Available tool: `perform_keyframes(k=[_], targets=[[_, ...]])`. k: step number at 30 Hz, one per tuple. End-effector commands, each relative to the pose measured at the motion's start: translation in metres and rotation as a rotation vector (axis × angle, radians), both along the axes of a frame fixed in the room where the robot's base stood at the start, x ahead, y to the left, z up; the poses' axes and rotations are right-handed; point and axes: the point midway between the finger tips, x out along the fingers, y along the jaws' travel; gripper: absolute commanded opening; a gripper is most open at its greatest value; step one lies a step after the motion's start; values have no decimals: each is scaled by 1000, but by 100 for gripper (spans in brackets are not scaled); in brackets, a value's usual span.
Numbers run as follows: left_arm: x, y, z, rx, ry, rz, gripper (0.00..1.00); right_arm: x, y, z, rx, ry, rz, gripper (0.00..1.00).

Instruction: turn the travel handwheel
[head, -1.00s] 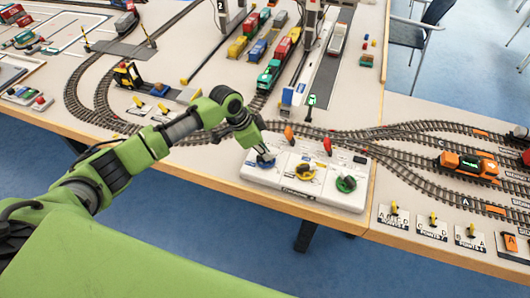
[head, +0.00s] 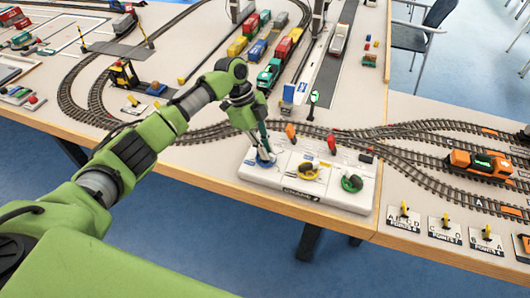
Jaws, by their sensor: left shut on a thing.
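A white control panel (head: 329,197) lies along the table's front edge. It carries a blue handwheel (head: 265,164) at its left, a yellow handwheel (head: 309,171) in the middle and a green handwheel (head: 352,183) at its right. The small labels are too blurred to tell which is the travel handwheel. My left gripper (head: 264,154) reaches down from above and is shut on the blue handwheel, hiding much of it. My right gripper is out of view.
Crane legs (head: 318,18) rise beyond the container wagons.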

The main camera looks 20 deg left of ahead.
Motion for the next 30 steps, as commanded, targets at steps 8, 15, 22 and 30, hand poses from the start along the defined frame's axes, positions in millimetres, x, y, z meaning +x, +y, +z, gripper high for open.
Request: perform_keyframes(k=[8, 15, 22, 30], targets=[[1, 0, 0, 1, -2, -63, 0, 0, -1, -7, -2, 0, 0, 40], [0, 0, 0, 1, -1, -73, 0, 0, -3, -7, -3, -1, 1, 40], [0, 0, 0, 2, -2, -73, 16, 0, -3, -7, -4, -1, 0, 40], [0, 0, 0, 1, -1, -71, 25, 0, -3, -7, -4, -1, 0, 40]])
